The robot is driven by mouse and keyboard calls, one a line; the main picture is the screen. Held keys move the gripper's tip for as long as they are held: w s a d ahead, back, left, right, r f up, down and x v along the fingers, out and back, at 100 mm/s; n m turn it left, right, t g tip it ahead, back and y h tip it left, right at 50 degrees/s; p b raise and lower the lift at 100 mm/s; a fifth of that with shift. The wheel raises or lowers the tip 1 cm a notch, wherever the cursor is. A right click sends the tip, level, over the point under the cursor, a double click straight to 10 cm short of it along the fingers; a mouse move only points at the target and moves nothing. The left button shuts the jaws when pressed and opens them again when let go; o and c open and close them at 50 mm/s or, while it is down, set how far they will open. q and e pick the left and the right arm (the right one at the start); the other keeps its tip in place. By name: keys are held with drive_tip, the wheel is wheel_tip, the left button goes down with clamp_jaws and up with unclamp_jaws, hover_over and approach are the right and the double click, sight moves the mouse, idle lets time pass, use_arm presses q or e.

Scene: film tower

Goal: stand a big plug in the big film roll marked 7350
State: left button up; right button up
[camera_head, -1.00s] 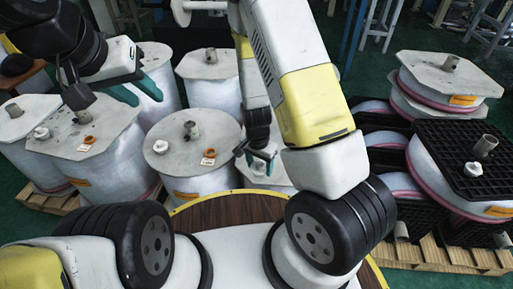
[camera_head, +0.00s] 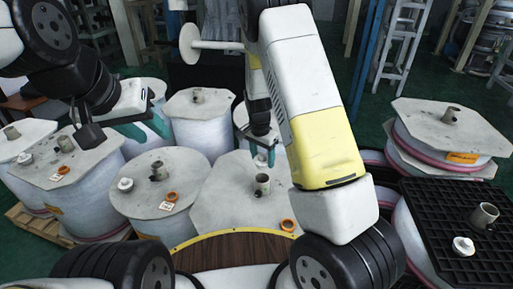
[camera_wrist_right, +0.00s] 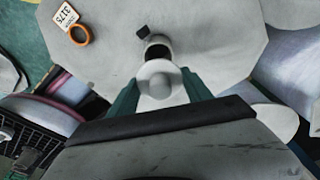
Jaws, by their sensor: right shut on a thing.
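My right gripper (camera_head: 264,152) is shut on a white round plug (camera_wrist_right: 158,80), held between the teal fingers in the right wrist view. In that view the plug stands in line with a dark-mouthed core tube (camera_wrist_right: 156,48) on a roll's pale top plate. I cannot tell the gap between them. In the head view the gripper hangs above the centre roll (camera_head: 225,205), whose grey core tube (camera_head: 262,184) stands open below. A tag (camera_wrist_right: 66,16) lies beside an orange ring (camera_wrist_right: 80,34); I cannot read 7350 on it. My left gripper (camera_head: 150,128) is open and empty over the rolls behind.
Another roll (camera_head: 145,205) carries a white plug (camera_head: 125,184), an orange ring (camera_head: 172,197) and a tag. A left roll (camera_head: 90,165) stands behind. At right, a black grid pallet (camera_head: 435,205) holds a core tube and white plug. A wooden table (camera_head: 235,250) lies in front.

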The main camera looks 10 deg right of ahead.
hover_over(262, 173)
drive_tip(key=s, duration=0.3)
drive_tip(key=shift+w+a+f, duration=0.1)
drive_tip(key=shift+f, duration=1.15)
drive_tip(key=shift+w+a+f, duration=0.1)
drive_tip(key=shift+f, duration=1.1)
drive_tip(key=shift+f, duration=1.45)
drive_tip(key=o, duration=1.4)
drive_tip(key=shift+o, duration=0.2)
drive_tip(key=r, duration=0.7)
drive_tip(key=shift+s+a+r, duration=0.35)
drive_tip(key=shift+s, duration=0.05)
